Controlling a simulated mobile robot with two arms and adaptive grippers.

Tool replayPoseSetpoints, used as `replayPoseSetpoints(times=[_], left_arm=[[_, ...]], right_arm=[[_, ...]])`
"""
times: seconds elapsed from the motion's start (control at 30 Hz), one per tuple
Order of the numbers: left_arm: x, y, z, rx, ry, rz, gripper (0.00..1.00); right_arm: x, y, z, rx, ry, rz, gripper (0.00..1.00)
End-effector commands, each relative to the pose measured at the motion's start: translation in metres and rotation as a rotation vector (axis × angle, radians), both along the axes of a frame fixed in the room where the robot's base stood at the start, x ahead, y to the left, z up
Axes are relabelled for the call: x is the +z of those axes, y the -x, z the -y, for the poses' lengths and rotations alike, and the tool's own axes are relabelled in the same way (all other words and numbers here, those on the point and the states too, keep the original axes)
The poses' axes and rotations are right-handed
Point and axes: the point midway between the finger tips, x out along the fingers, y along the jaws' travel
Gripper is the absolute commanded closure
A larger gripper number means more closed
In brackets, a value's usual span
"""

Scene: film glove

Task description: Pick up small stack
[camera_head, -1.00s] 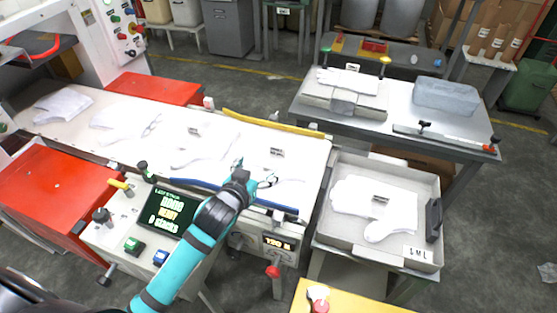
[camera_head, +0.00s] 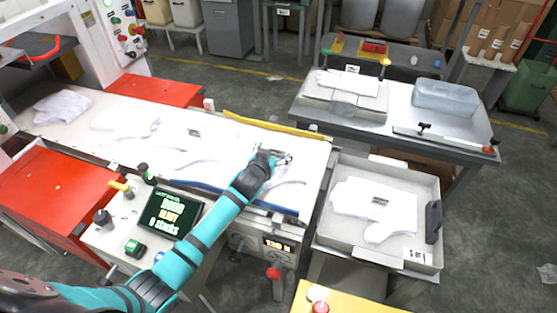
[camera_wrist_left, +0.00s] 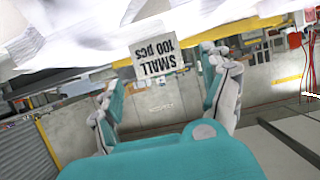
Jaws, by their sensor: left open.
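A white stack of film gloves (camera_head: 288,188) lies flat at the right end of the white belt. My left gripper (camera_head: 284,158) is over the inner part of this stack and hides its label in the head view. In the left wrist view, a white tag reading SMALL 100 pcs (camera_wrist_left: 155,56) hangs upside down in front of my left gripper (camera_wrist_left: 165,80). Its two fingers are apart, with nothing held between them. White glove film (camera_wrist_left: 75,30) fills the top of that view. Whether the fingers touch the stack, I cannot tell. My right gripper is not in view.
More glove stacks lie further left on the belt (camera_head: 230,128). A grey tray (camera_head: 428,190) with a labelled glove stack stands to the right. A yellow rail (camera_head: 270,124) and a blue rail (camera_head: 250,198) edge the belt. A grey table (camera_head: 395,122) stands behind.

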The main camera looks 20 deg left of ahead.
Motion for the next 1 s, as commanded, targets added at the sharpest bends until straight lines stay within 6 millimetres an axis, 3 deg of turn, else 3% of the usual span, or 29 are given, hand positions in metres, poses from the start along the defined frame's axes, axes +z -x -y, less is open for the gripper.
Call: replayPoseSetpoints(times=[0.2, 0.5, 0.9, 1.0], left_arm=[[-0.01, -0.022, 0.001, -0.001, 0.0, 0.0, 0.19], [-0.012, -0.024, 0.001, -0.001, 0.0, -0.001, 0.21], [-0.011, -0.024, 0.001, -0.001, 0.0, -0.001, 0.73], [-0.011, -0.024, 0.001, -0.001, 0.0, 0.0, 0.82]], right_arm=[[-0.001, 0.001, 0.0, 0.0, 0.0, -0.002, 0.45], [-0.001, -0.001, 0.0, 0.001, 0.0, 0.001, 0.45], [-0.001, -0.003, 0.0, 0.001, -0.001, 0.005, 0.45], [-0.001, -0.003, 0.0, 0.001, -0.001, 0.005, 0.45]])
